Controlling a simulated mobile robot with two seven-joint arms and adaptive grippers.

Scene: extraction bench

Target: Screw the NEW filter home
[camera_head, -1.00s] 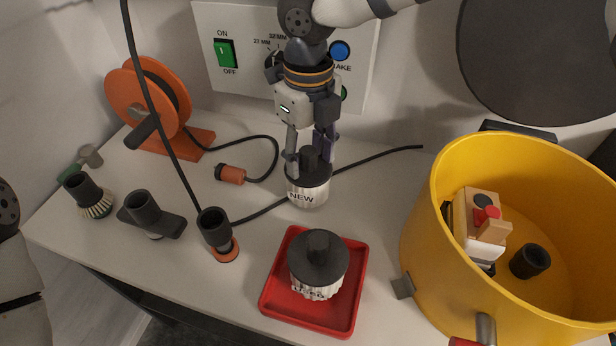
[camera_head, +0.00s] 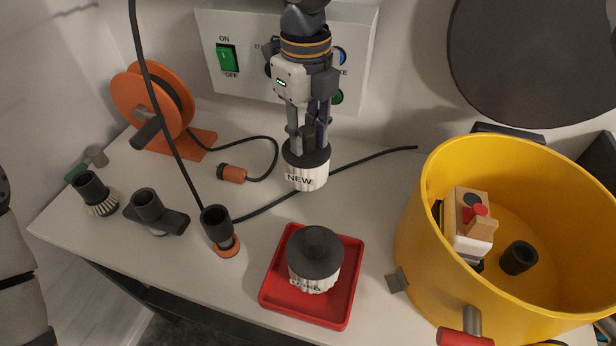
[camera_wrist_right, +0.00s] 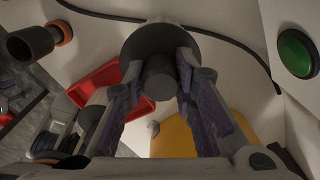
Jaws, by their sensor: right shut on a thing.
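The NEW filter (camera_head: 306,178) has a white pleated body, a black cap and a "NEW" label. My right gripper (camera_head: 308,136) points down and is shut on the knob on its cap. The filter hangs upright, seemingly just above the bench. The yellow drum (camera_head: 500,307) stands open at right, with a wooden-and-white block with a red top (camera_head: 470,222) inside. My left gripper is out of view.
A second black-capped filter (camera_head: 314,255) sits in a red tray (camera_head: 345,290) at front centre. Left are an orange cable reel (camera_head: 135,100), several black nozzles (camera_head: 150,207) and a hose end (camera_head: 217,225). A dark round lid (camera_head: 530,60) is behind the drum.

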